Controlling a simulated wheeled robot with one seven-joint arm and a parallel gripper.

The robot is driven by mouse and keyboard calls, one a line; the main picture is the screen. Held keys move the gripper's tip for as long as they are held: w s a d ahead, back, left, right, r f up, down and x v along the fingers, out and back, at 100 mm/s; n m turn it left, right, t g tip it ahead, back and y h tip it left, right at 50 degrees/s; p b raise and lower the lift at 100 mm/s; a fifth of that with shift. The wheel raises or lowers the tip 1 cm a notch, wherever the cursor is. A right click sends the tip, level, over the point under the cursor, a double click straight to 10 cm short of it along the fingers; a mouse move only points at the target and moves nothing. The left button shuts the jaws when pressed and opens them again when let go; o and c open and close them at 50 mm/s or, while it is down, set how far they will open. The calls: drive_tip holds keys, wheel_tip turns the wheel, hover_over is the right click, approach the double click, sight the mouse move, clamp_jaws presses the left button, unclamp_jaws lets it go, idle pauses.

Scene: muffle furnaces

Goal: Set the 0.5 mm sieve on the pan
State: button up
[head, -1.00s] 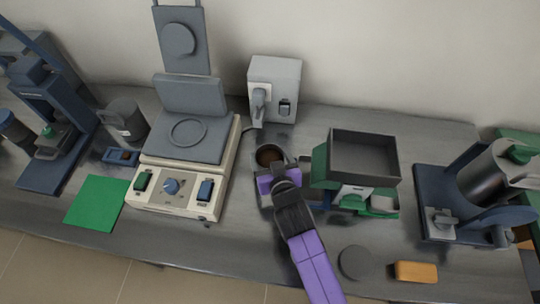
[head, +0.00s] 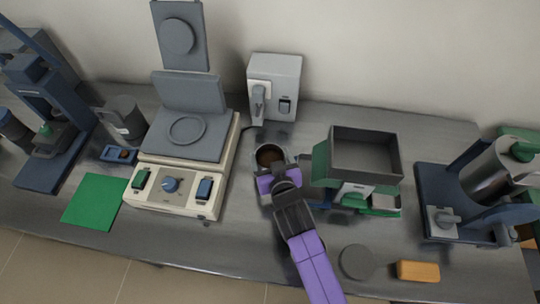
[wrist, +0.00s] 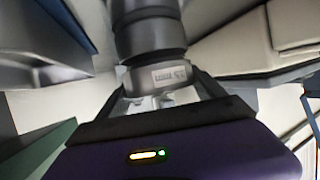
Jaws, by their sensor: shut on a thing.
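My gripper (head: 278,181) is shut on the grey labelled piece (wrist: 156,77) of a round sieve, seen between the fingers in the wrist view. The label seems to read 0.5 mm, but it is blurred. In the head view the sieve (head: 285,155) appears as a round grey rim with brown material inside, just beyond my fingertips. A dark banded cylinder (wrist: 148,30) adjoins the labelled piece in the wrist view. I cannot single out the pan; whether it is under the sieve is hidden by my gripper.
A hot plate unit (head: 180,172) stands left. A grey open box (head: 365,152) on a green stand is close on the right. A grey disc (head: 356,262) and an orange block (head: 418,271) lie at the front right. A grey wall-side unit (head: 274,85) is behind.

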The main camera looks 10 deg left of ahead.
drive_tip(key=shift+f+b, duration=0.35)
drive_tip(key=shift+b, duration=0.05)
idle(0.4)
drive_tip(key=o, duration=1.9)
drive_tip(key=shift+r, duration=0.1)
drive_tip(key=shift+r+p, duration=2.9)
drive_tip(key=shift+r, duration=0.5)
